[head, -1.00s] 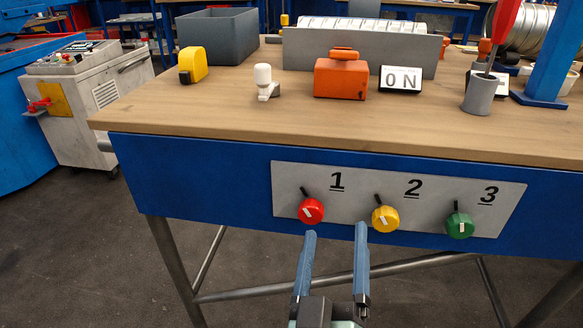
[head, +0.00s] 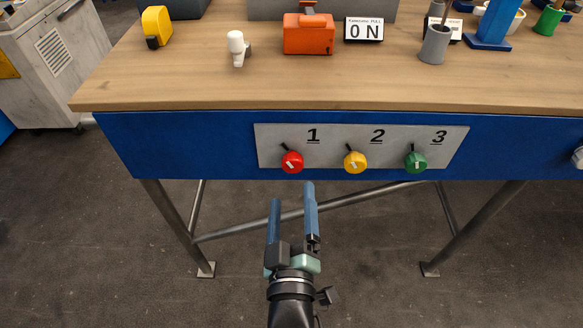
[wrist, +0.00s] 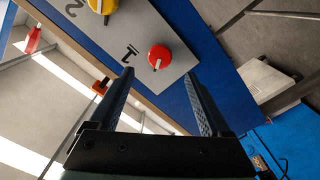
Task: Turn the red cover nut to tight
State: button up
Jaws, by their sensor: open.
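The red cover nut is a round red knob (head: 292,162) with a white pointer line, under the number 1 on a grey panel (head: 330,150) on the bench's blue front. Its pointer slants toward the upper left in the head view. A short black mark shows above it. In the wrist view the red knob (wrist: 159,57) lies ahead, between and beyond the fingertips. My gripper (head: 292,193) is open and empty, a little below and in front of the red knob, apart from it. The two blue fingers (wrist: 163,85) stand on either side of it in the wrist view.
A yellow knob (head: 355,162) and a green knob (head: 416,162) sit to the right on the panel. The wooden benchtop (head: 200,75) overhangs above, holding an orange block (head: 308,38) and a white-topped fitting (head: 237,46). Floor space before the bench is clear.

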aim_at(292, 167)
jog(key=w+b, duration=0.1)
jog(key=w, duration=0.7)
jog(key=shift+s, duration=0.1)
grip_shut()
